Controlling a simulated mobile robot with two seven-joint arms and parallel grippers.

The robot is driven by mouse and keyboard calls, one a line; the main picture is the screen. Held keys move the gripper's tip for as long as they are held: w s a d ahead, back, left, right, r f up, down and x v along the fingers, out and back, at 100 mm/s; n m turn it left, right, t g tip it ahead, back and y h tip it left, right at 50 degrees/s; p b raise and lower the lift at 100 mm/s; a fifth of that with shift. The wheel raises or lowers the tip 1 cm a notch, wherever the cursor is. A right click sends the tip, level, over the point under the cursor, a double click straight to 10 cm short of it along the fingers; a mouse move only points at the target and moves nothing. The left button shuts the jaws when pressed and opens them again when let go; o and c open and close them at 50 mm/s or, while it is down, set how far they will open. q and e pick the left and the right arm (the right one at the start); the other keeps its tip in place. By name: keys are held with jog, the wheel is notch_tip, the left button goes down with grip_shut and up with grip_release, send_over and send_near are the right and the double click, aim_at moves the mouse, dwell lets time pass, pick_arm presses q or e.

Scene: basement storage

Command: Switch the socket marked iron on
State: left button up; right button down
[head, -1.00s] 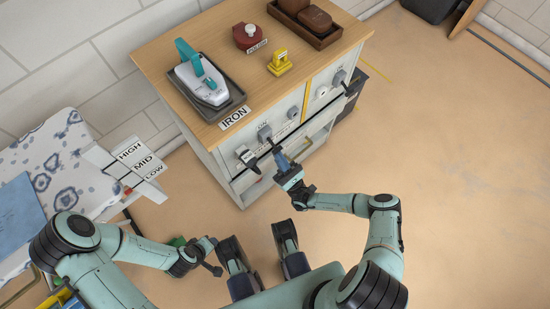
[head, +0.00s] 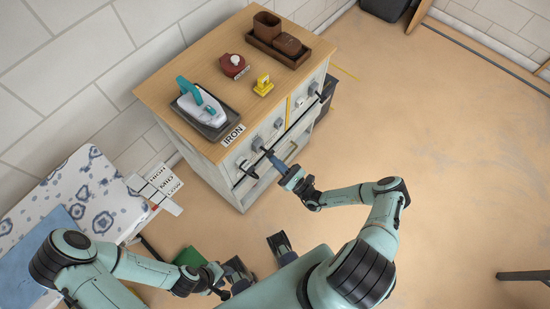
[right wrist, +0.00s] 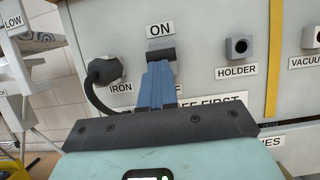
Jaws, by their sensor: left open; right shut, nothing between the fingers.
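The iron (head: 200,104), white with a teal handle, lies on a dark tray on the cabinet top behind the IRON label (head: 232,135). In the right wrist view, a black plug (right wrist: 103,71) with a cable sits on the panel above a smaller IRON label (right wrist: 121,87). To its right, a dark switch part (right wrist: 162,55) lies under the ON label (right wrist: 160,30). My right gripper (right wrist: 160,70) is shut and empty, its blue fingertips at the switch part and partly hiding it; contact is unclear. My left gripper (head: 222,290) is open and empty, low near my base.
The HOLDER socket (right wrist: 240,47) and a vacuum socket (right wrist: 312,37) are further right on the panel. A dark rail (head: 290,130) runs along the cabinet front. An ironing board (head: 85,195) stands at the left. The floor on the right is mostly clear.

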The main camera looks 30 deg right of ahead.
pick_arm(q)
jog(key=w+r+p, duration=0.3)
jog(key=r+p, duration=0.1)
jog(key=r, duration=0.3)
jog(key=shift+w+p, duration=0.2)
jog(key=shift+p, duration=0.15)
pick_arm(e)
jog(key=shift+r+g+h, duration=0.4)
jog(key=shift+r+g, duration=0.5)
jog(key=shift+r, duration=0.4)
pick_arm(q)
jog(key=s+f+b, duration=0.2)
jog(key=f, duration=0.1)
jog(key=f+b, duration=0.1)
jog(key=b, duration=0.1)
jog(key=shift+s+a+f, duration=0.3)
jog(key=shift+s+f, duration=0.1)
pick_arm(e)
jog(key=f+v, duration=0.1)
jog(key=v, duration=1.2)
jog(key=shift+f, duration=0.3)
jog(key=shift+w, duration=0.15)
